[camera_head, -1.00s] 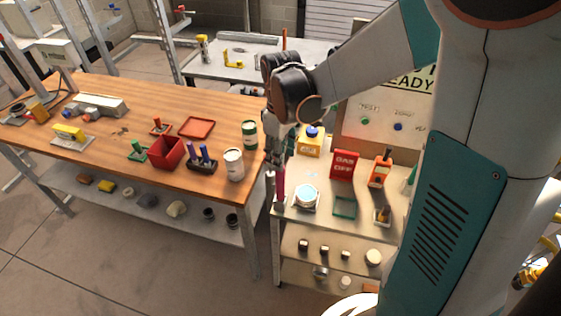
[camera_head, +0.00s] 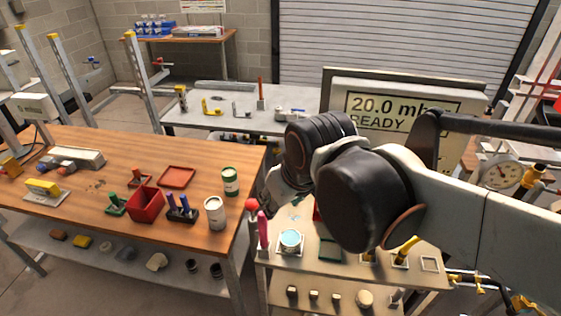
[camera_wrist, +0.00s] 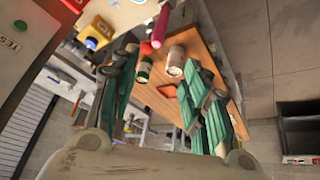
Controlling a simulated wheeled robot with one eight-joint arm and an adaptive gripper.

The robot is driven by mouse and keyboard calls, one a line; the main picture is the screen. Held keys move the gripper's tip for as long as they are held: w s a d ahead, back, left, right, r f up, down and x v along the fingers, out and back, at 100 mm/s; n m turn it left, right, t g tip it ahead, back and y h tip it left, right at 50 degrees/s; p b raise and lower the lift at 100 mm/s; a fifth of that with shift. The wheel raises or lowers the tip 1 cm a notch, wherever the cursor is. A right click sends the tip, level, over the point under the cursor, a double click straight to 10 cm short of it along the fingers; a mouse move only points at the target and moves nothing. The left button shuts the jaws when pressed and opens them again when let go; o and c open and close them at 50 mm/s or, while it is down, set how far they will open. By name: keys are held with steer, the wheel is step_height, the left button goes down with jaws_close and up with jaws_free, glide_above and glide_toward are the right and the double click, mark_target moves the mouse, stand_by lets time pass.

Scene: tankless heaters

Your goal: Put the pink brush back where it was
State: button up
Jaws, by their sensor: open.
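The pink brush (camera_head: 263,231) stands upright at the left edge of the small cart's top (camera_head: 341,258); what holds it there is unclear. In the wrist view the pink brush (camera_wrist: 161,27) lies just beyond the fingertips, not between them. My gripper (camera_wrist: 158,62) is open, its green fingers spread with nothing held. In the head view my gripper (camera_head: 277,196) is above and slightly right of the brush, partly hidden by my arm's dark joint.
Left of the cart is a wooden bench with a white can (camera_head: 215,213), a green can (camera_head: 230,181) and a red bin (camera_head: 145,202). A small dish with a blue top (camera_head: 290,239) sits right of the brush. A display box (camera_head: 405,115) stands behind.

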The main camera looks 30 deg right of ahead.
steer(key=shift+s+r+m+t, duration=0.2)
steer(key=shift+s+m+t, duration=0.6)
steer(key=shift+s, duration=0.7)
